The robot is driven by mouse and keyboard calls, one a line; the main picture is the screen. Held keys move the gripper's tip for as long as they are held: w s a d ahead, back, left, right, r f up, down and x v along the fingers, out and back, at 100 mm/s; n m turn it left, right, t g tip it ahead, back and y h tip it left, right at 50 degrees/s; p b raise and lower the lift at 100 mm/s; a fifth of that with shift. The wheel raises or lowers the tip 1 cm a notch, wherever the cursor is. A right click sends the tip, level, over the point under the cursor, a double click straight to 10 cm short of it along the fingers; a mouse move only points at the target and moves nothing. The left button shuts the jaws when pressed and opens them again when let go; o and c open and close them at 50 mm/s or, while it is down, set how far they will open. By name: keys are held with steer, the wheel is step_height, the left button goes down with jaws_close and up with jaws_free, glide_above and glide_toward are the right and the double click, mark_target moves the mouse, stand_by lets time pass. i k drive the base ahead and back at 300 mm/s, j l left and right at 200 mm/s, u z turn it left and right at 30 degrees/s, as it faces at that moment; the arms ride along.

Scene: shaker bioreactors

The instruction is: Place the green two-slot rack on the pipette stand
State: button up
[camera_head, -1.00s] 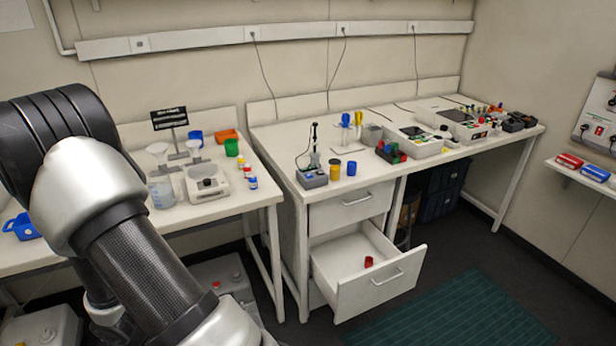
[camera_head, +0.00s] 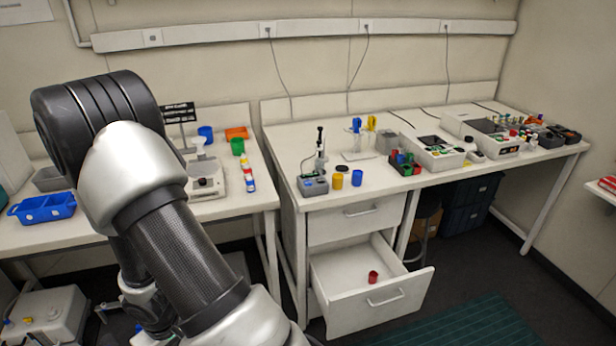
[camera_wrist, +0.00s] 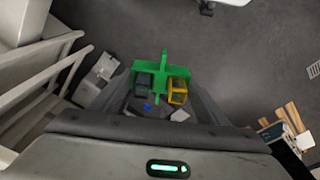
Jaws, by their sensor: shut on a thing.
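The green two-slot rack (camera_wrist: 160,67) is in the wrist view, between the two fingers of my gripper (camera_wrist: 158,88), which is shut on it. A dark block (camera_wrist: 144,79) and a yellow block (camera_wrist: 177,92) show at its two sides; I cannot tell if they sit in its slots. Grey floor lies behind it. The gripper and rack are out of sight in the head view, where only my arm shows. A stand with upright blue and yellow tools (camera_head: 362,136), seemingly the pipette stand, is at the back of the right bench (camera_head: 290,133), well away from my arm.
An open drawer (camera_head: 372,300) with a red cup (camera_head: 373,277) juts out below the right bench. Jars, a small device (camera_head: 313,185) and instruments stand on that bench. A blue tray (camera_head: 42,208) and a scale (camera_head: 205,183) are on the left bench.

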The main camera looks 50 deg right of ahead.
mark_target(379, 178)
steer(key=k+l, duration=0.15)
steer(key=l, duration=0.35)
steer(key=k+l, duration=0.15)
steer(key=l, duration=0.3)
steer(key=k+l, duration=0.15)
steer(key=l, duration=0.35)
steer(key=k+l, duration=0.2)
steer(key=l, duration=0.3)
steer(key=k+l, duration=0.15)
steer(key=l, duration=0.3)
steer(key=k+l, duration=0.15)
steer(key=l, duration=0.35)
steer(key=k+l, duration=0.15)
steer(key=l, duration=0.3)
steer(key=k+l, duration=0.15)
steer(key=l, duration=0.35)
